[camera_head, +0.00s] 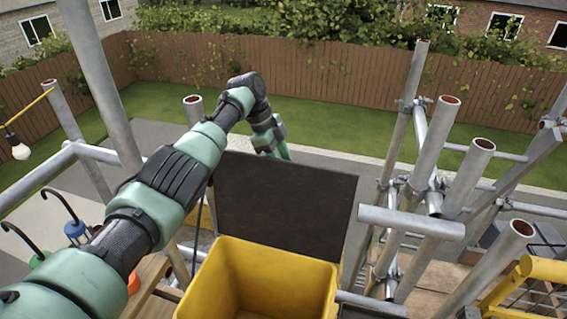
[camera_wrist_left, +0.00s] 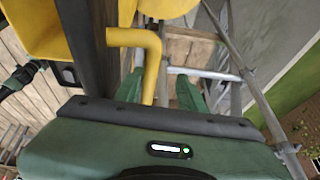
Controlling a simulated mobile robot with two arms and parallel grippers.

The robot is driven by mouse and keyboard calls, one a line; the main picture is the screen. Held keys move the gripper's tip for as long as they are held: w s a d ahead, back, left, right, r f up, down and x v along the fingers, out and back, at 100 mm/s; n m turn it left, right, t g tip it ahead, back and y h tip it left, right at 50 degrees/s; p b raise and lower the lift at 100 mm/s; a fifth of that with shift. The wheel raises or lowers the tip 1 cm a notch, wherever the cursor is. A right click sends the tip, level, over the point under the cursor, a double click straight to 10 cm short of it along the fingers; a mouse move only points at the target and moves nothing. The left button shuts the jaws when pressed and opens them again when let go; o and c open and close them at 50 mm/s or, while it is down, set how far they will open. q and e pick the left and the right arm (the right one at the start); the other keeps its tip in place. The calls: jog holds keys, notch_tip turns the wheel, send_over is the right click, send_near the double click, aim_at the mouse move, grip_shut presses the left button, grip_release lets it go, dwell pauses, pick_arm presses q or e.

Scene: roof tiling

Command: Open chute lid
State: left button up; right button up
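The yellow chute (camera_head: 255,280) stands at the bottom centre of the head view. Its dark flat lid (camera_head: 285,205) stands raised at the chute's far edge, and the chute mouth is uncovered. My left arm reaches over from the left, and my left gripper (camera_head: 274,148) is at the far side of the lid, its lower part hidden behind the lid's top edge. In the left wrist view, the two green fingers of the left gripper (camera_wrist_left: 161,90) are apart. A bent yellow bar (camera_wrist_left: 152,65) shows between them; I cannot tell whether they touch it. My right gripper is not in view.
Grey scaffold tubes (camera_head: 440,150) stand at the right, and another pole (camera_head: 100,80) rises at the left. A yellow frame (camera_head: 540,270) is at the lower right. A hanging bulb (camera_head: 20,151) is at the left. Lawn and a wooden fence (camera_head: 310,85) lie beyond.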

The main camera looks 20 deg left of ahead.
pick_arm(q)
jog(key=shift+r, duration=0.2)
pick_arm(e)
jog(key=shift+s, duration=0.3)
pick_arm(q)
jog(key=shift+a, duration=0.1)
